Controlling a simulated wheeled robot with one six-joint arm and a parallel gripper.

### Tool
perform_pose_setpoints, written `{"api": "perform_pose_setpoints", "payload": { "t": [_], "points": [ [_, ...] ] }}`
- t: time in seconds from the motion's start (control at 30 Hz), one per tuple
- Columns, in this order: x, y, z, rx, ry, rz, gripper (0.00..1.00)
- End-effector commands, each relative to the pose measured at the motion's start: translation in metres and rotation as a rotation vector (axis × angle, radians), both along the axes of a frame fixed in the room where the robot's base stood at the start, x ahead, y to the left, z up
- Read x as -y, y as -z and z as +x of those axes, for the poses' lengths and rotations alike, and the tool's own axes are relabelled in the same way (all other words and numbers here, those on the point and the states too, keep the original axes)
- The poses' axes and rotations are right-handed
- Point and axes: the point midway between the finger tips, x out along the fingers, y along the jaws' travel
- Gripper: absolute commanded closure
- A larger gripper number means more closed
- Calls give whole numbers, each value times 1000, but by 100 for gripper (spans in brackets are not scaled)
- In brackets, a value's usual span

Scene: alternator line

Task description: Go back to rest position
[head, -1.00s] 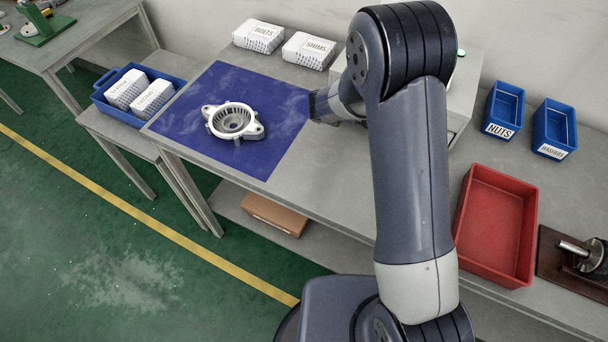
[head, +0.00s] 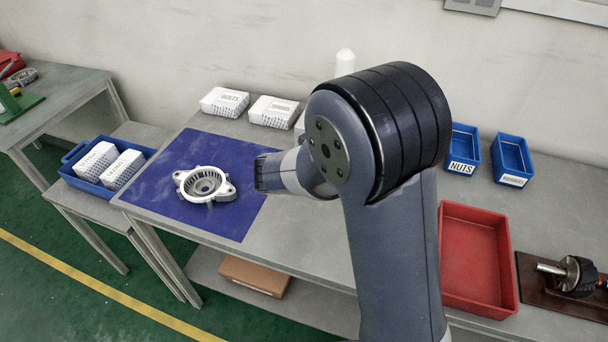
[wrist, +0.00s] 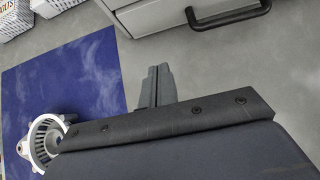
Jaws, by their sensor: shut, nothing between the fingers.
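My gripper (wrist: 156,86) shows in the wrist view with its fingers together and nothing between them, above bare grey bench top. In the head view my arm stands in front of the bench, and its wrist end points left over the right edge of the blue mat (head: 168,150). The fingertips cannot be made out there. A silver alternator housing (head: 205,184) lies on the mat, left of my wrist and apart from it. It also shows at the left of the wrist view (wrist: 42,141), partly cut off by my gripper body.
White boxes (head: 224,102) stand along the back. Blue bins (head: 462,150), a red tray (head: 476,212) and a rotor (head: 572,273) on a brown board are at the right. A blue crate (head: 77,155) with boxes is at the left. A drawer unit (wrist: 155,14) stands behind my gripper.

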Motion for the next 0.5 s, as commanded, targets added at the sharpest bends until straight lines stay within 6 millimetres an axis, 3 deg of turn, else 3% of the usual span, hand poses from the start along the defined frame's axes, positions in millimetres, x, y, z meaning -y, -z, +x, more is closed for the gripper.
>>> {"api": "perform_pose_setpoints", "payload": {
  "t": [0.2,0.5],
  "points": [
    [-4,-11,-11,-1,0,0,100],
    [-4,-11,-11,-1,0,-1,100]
  ]
}}
